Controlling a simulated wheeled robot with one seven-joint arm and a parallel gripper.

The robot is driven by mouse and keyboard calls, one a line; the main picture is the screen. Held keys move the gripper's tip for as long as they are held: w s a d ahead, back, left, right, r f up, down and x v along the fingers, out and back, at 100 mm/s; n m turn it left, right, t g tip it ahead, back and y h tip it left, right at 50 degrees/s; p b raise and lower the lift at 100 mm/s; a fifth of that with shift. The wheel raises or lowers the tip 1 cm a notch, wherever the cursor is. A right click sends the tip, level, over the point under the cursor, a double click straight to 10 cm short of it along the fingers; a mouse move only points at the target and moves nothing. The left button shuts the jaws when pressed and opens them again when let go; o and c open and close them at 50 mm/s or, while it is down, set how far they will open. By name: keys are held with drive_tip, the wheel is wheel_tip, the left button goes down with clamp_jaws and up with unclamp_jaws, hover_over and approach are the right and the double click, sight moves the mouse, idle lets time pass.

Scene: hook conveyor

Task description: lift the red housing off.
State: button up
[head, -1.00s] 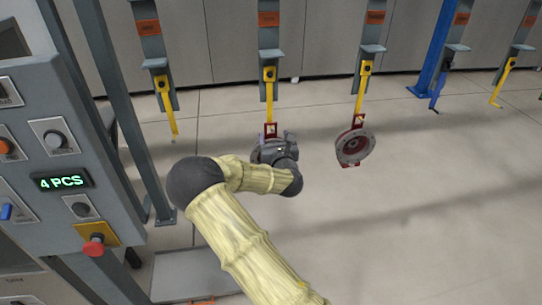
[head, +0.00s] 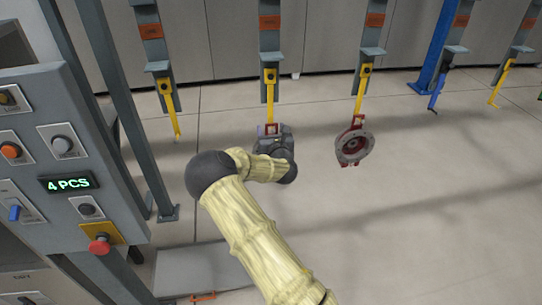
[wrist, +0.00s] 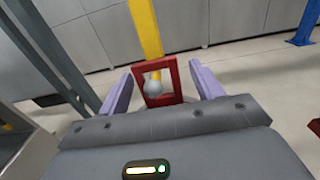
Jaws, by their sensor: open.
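A red housing hangs from a yellow hook (head: 269,88) at the middle of the head view. Only its red top loop (head: 271,129) shows there; my wrist and gripper (head: 275,138) hide the rest. In the wrist view the red loop (wrist: 173,96) stands between the two purple fingers of my gripper (wrist: 163,82), with a gap on each side. The yellow hook (wrist: 146,35) comes down to it, and its grey ball tip shows in the loop's opening. My gripper is open. The housing's body is hidden below the gripper's edge.
A second red housing with a grey round flange (head: 353,147) hangs on the hook to the right. An empty yellow hook (head: 172,108) hangs to the left. A control panel (head: 75,165) and grey posts stand at left. The floor at right is open.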

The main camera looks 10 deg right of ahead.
sight(271, 118)
drive_tip(key=shift+w, duration=0.1)
drive_tip(key=c, duration=0.5)
drive_tip(key=shift+d, duration=0.2)
clamp_jaws()
drive_tip(key=shift+a+r, duration=0.2)
drive_tip(key=shift+a, duration=0.2)
drive_tip(key=shift+d, duration=0.2)
drive_tip(key=shift+r+b, duration=0.9)
drive_tip(key=shift+r, duration=0.8)
drive_tip(key=s+b, duration=0.5)
drive_tip(key=s, duration=1.3)
drive_tip(key=shift+f+b, duration=0.75)
drive_tip(key=shift+f, duration=0.1)
drive_tip(key=shift+s, duration=0.2)
